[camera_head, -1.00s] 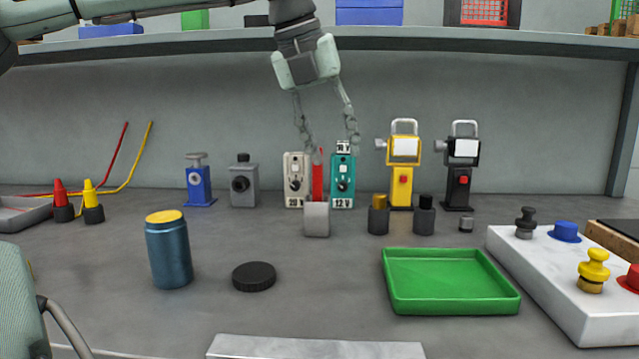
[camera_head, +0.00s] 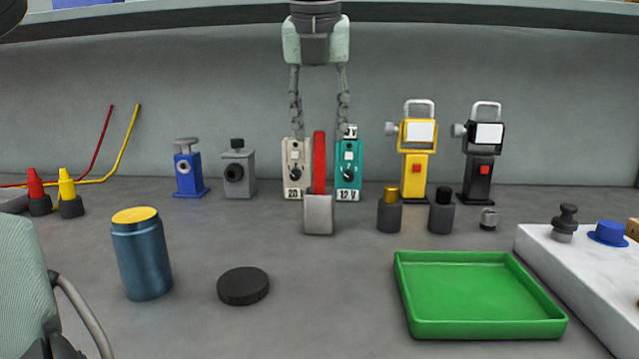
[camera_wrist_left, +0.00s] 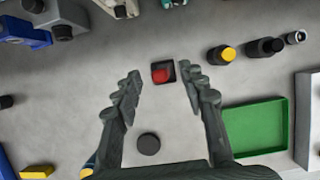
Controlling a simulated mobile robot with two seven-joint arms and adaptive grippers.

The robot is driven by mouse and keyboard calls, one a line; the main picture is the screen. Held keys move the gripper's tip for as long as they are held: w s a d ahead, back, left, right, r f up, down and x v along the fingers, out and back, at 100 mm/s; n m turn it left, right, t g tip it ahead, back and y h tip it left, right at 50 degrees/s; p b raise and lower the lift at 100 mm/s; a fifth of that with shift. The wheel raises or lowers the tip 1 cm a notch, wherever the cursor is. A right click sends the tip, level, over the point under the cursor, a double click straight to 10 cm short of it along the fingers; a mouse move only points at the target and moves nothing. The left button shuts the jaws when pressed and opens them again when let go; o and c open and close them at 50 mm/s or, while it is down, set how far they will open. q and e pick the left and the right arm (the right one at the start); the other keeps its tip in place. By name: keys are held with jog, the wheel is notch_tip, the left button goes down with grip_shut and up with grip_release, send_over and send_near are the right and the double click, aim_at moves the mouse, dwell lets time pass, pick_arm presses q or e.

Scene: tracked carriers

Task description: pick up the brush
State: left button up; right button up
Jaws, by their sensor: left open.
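The brush shows as a red upright handle (camera_head: 319,160) standing in a small grey block holder (camera_head: 318,216); its lower end is hidden in the holder. In the left wrist view the red end (camera_wrist_left: 160,75) is seen from above, inside the dark square holder. My left gripper (camera_head: 320,132) is open above it, fingers pointing down. Its fingertips are on either side of the handle's top in the picture, with nothing between them held. The left wrist view shows both fingers (camera_wrist_left: 160,88) spread, with the red end between them.
A beige meter (camera_head: 294,170) and a teal meter (camera_head: 348,172) flank the handle behind. A green tray (camera_head: 480,325), a dark round disc (camera_head: 243,287) and a blue can (camera_head: 142,260) stand in front. A yellow device (camera_head: 414,170) is to the right.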

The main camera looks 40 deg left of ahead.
pick_arm(q)
jog(key=shift+x, duration=1.05)
jog(key=shift+r, duration=0.1)
grip_shut()
pick_arm(e)
jog(key=shift+w+a+r, duration=0.25)
jog(key=shift+w+a, duration=0.05)
